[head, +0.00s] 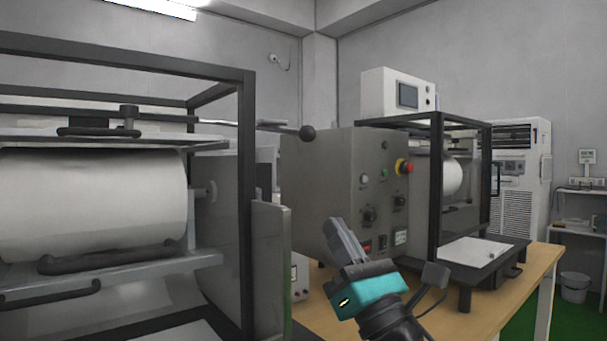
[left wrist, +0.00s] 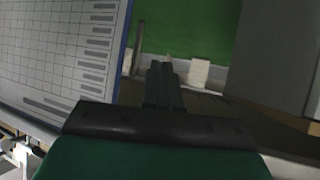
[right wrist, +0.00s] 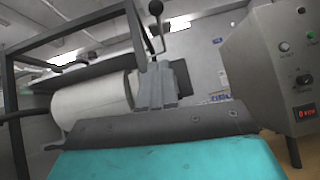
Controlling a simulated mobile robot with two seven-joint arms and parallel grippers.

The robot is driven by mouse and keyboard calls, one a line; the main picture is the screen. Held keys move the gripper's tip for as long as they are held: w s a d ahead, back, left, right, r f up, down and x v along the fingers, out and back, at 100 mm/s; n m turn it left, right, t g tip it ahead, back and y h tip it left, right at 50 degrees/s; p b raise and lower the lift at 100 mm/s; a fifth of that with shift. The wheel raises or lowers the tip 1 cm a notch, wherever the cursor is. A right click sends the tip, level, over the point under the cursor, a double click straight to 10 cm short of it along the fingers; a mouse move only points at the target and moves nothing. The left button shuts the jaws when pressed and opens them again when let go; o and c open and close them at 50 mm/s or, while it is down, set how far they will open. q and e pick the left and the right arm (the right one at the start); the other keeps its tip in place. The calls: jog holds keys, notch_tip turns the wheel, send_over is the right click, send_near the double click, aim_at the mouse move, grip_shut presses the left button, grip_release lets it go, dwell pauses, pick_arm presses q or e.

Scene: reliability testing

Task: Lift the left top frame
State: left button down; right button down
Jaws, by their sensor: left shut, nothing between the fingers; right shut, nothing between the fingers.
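The black top frame (head: 150,58) of the left machine spans the upper left of the head view, above a white roller (head: 90,205). Its bars also show at the upper left of the right wrist view (right wrist: 75,28). My right gripper (head: 340,225) is shut and empty, pointing up in front of the control box, to the right of the frame and apart from it. In the right wrist view its fingers (right wrist: 157,75) are together, with the roller behind them. My left gripper is outside the head view; the left wrist view shows its fingers (left wrist: 161,72) shut and empty.
A grey control box (head: 335,190) with a red knob stands between the left machine and a second framed machine (head: 465,180) on a wooden table (head: 480,305). A ball-ended lever (head: 307,132) sticks out beside the left frame. A gridded sheet (left wrist: 60,45) is near my left gripper.

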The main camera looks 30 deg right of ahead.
pick_arm(q)
jog(key=shift+s, duration=0.2)
pick_arm(e)
jog(key=shift+s, duration=0.1)
pick_arm(q)
jog(key=shift+s+a+r+p, duration=0.15)
jog(key=shift+a+r+p, duration=0.4)
jog(key=shift+p, duration=0.85)
pick_arm(e)
jog(key=s+r+x, duration=0.1)
jog(key=r+x, duration=0.1)
jog(key=x, duration=1.1)
jog(key=shift+s+d, duration=0.2)
jog(key=shift+s, duration=0.2)
pick_arm(q)
jog(key=shift+d+r, duration=0.1)
jog(key=shift+d, duration=0.05)
pick_arm(e)
jog(key=shift+f, duration=0.1)
